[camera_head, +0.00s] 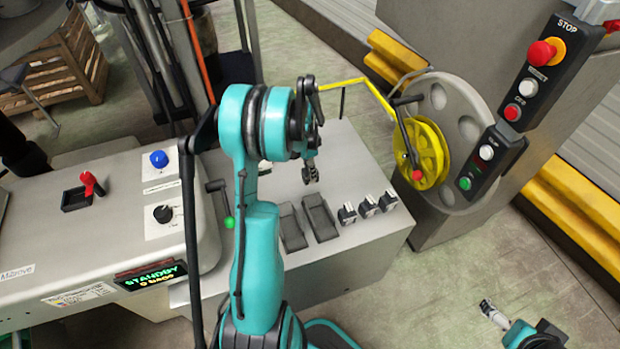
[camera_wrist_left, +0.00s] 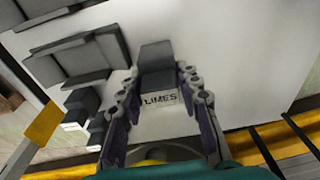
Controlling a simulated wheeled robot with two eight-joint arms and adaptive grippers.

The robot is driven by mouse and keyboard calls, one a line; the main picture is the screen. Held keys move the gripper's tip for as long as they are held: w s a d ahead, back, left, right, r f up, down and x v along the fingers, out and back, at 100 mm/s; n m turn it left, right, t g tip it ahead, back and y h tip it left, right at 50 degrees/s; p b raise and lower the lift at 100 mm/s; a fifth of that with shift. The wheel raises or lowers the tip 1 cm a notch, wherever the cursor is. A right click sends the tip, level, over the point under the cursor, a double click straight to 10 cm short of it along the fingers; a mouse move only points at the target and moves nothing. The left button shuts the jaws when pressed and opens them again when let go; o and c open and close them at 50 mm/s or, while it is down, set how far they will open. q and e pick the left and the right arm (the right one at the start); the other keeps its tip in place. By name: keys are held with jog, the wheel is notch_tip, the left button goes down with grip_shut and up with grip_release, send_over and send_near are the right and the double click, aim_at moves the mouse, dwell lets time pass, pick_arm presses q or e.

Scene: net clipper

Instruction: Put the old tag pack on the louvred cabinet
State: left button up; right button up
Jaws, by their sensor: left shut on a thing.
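My left gripper (camera_head: 310,172) is over the pale grey top (camera_head: 345,165) in the head view. In the left wrist view its fingers (camera_wrist_left: 160,105) are closed around a dark grey pack (camera_wrist_left: 156,58) with a white label reading "LIMES" (camera_wrist_left: 160,99). In the head view the fingers mostly hide this pack. I cannot tell whether it touches the top. I see no louvres that mark out the louvred cabinet. My right gripper (camera_head: 492,312) is low at the right over the floor, small and empty-looking; its opening is unclear.
Two dark grey trays (camera_head: 305,222) and several small black-and-white blocks (camera_head: 368,206) line the front of the top. A control panel with knobs (camera_head: 160,185) is at left. A yellow reel (camera_head: 425,153) on a grey machine (camera_head: 455,110) stands at right, with a yellow arm reaching left.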

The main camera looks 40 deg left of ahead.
pick_arm(q)
notch_tip(320, 180, down, 4)
jog(key=shift+f+b, duration=0.1)
jog(key=shift+b, duration=0.9)
jog(key=shift+r, duration=0.2)
jog(key=shift+f, duration=0.2)
jog(key=o, duration=1.2)
jog(key=shift+r, duration=0.1)
